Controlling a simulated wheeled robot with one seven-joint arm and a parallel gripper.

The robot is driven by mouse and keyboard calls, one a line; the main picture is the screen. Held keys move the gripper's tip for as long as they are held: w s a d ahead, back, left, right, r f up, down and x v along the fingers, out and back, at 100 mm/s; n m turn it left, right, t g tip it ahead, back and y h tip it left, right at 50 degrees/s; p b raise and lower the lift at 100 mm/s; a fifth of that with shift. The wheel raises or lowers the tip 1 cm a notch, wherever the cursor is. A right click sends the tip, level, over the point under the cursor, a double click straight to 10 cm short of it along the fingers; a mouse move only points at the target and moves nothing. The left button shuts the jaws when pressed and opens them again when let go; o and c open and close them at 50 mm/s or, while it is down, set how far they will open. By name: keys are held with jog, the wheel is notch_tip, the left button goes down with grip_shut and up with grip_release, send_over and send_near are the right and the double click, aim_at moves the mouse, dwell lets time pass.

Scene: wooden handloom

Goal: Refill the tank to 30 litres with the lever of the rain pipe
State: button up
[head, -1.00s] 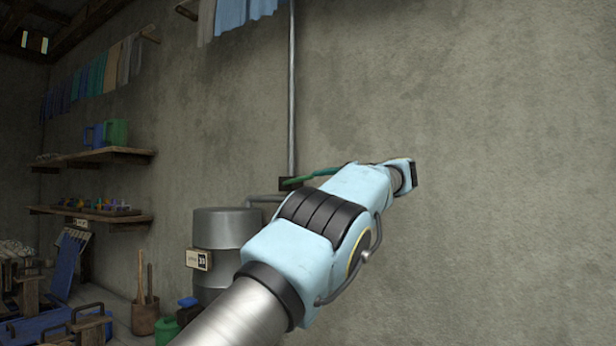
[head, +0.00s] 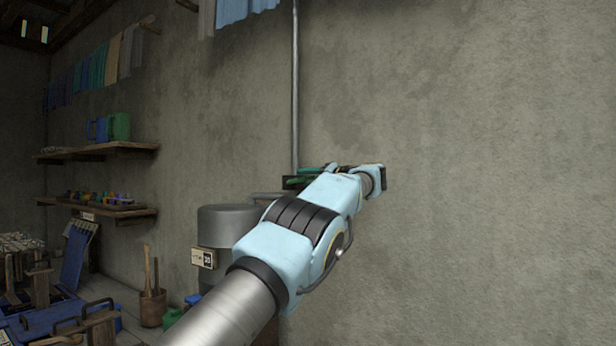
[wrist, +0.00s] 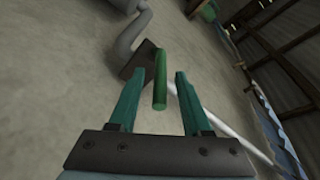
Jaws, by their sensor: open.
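The grey tank (head: 222,226) stands against the wall, partly hidden by my arm, with a small number sign (head: 204,258) on its front that is too small to read surely. The thin rain pipe (head: 295,90) runs down the wall to a dark block (head: 291,182). In the wrist view the green lever (wrist: 160,80) sticks out from the dark block (wrist: 143,60) towards me. My gripper (wrist: 160,85) is open, with its two green fingers on either side of the lever and a gap visible on each side. In the head view my arm mostly hides the lever.
Two wall shelves (head: 105,149) hold jugs and small coloured items at the left. A wooden bucket (head: 153,309) with sticks and blue and wooden items stand on the floor at lower left. The wall at right is bare.

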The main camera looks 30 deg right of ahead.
grip_shut()
dwell(0.3)
dwell(1.1)
